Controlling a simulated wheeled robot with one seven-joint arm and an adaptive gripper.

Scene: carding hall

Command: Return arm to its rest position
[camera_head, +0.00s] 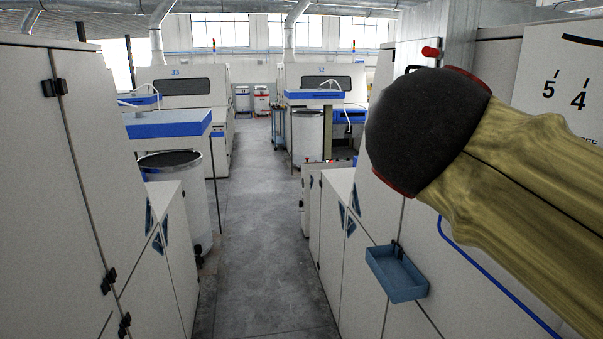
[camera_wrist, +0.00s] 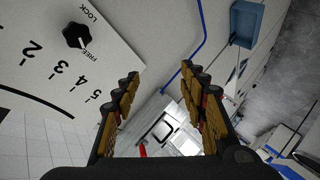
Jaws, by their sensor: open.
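My gripper (camera_wrist: 158,105) shows in the wrist view with its two jointed fingers spread apart and nothing between them. In the head view my arm crosses the right side, and a dark rounded joint with red rims hides part of the machine panels there. The gripper itself is not seen in the head view. In the wrist view a black knob (camera_wrist: 77,36) sits on a white dial plate (camera_wrist: 105,50) with numbers and the words LOCK and FREE, to the left of the fingers and apart from them.
A blue tray (camera_head: 397,273) hangs on the right cabinet; it also shows in the wrist view (camera_wrist: 247,24). A grey floor aisle (camera_head: 259,220) runs clear between cabinets. A white can (camera_head: 187,200) stands at left. Carding machines (camera_head: 185,95) stand behind. A red knob (camera_head: 430,52) shows beside my arm.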

